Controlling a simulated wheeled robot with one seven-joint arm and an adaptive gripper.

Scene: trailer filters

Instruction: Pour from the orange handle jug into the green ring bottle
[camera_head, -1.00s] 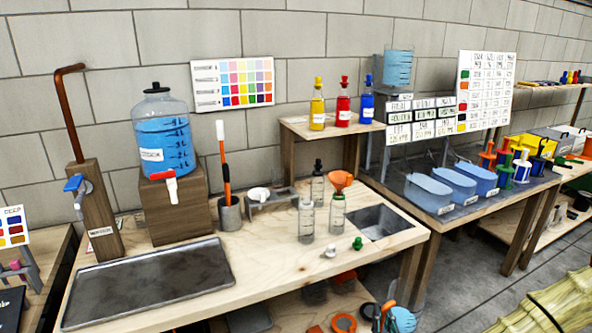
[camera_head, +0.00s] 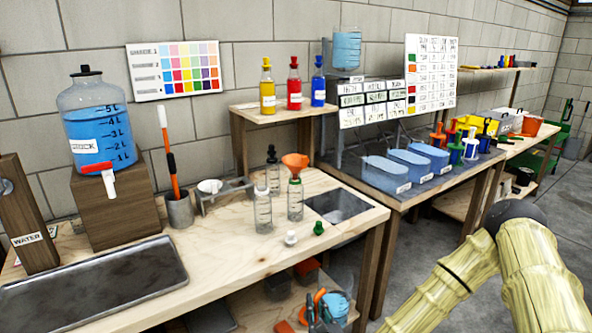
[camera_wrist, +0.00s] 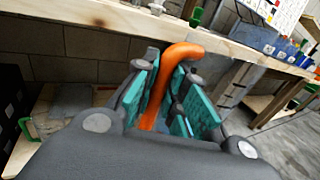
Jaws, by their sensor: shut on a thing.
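The orange-handled jug (camera_head: 337,306) holds blue liquid and is low by the bench's front edge in the head view. My gripper (camera_wrist: 165,95) is shut on its orange handle (camera_wrist: 181,58), which stands between the teal finger pads in the wrist view. The jug's body is hidden there. The green ring bottle (camera_head: 295,204) is clear glass, stands upright on the bench top and has an orange funnel (camera_head: 295,161) in its mouth. The jug is below and in front of it, apart from it.
A second clear bottle (camera_head: 263,213) stands just left of the green ring bottle, with a dark-topped dropper bottle (camera_head: 272,170) behind. A white stopper (camera_head: 290,238) and a green stopper (camera_head: 318,228) lie in front. The bench edge (camera_head: 225,284) lies between the jug and the bottles.

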